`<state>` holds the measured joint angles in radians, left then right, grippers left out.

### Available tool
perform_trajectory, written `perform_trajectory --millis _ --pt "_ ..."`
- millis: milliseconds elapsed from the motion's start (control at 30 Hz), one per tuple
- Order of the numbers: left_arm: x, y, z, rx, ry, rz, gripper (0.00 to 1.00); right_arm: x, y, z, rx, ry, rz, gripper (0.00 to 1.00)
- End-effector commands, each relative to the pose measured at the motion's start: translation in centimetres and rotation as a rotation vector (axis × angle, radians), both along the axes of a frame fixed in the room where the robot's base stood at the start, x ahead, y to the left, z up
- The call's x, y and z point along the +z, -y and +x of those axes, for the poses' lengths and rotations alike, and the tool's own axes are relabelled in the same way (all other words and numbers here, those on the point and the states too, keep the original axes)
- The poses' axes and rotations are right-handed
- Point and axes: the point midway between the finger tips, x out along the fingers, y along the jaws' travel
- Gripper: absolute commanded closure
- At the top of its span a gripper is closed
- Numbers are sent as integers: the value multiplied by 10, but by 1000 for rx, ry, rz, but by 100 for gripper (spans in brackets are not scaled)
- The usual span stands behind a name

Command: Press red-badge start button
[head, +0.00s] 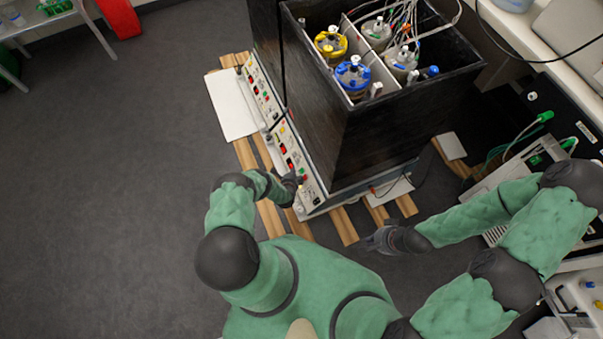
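A long pale control panel (309,185) runs along the left side of the black shaker bioreactor (380,130). It carries several small red, green and dark controls, among them a red one (284,150). Which one is the start button with the red badge is too small to tell. My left gripper (297,181) is at the near end of the panel, over or right beside its controls. Whether it touches one cannot be told. My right gripper (372,240) is low, near the wooden slats at the bioreactor's near side, with nothing visible in it. The fingers of both are too small and dark to read.
The open top of the bioreactor holds several vessels, with a yellow-capped one (330,44) and a blue-capped one (353,75). It stands on wooden slats (345,226). A bench with equipment (555,50) lines the right. The grey floor (110,190) at left is clear.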

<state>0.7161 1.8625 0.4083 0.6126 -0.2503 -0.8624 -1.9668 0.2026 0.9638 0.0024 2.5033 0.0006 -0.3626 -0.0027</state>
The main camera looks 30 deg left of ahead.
Motion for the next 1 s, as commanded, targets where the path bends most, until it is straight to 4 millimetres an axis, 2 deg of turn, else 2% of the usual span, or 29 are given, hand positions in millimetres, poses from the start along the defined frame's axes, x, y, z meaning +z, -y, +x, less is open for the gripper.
perform_trajectory --millis 400,1000 --pt "-17 13 15 -1 1 1 100 0 0 0 0 0 0 100" --pt "-18 13 16 1 1 1 100 0 0 0 0 0 0 100"
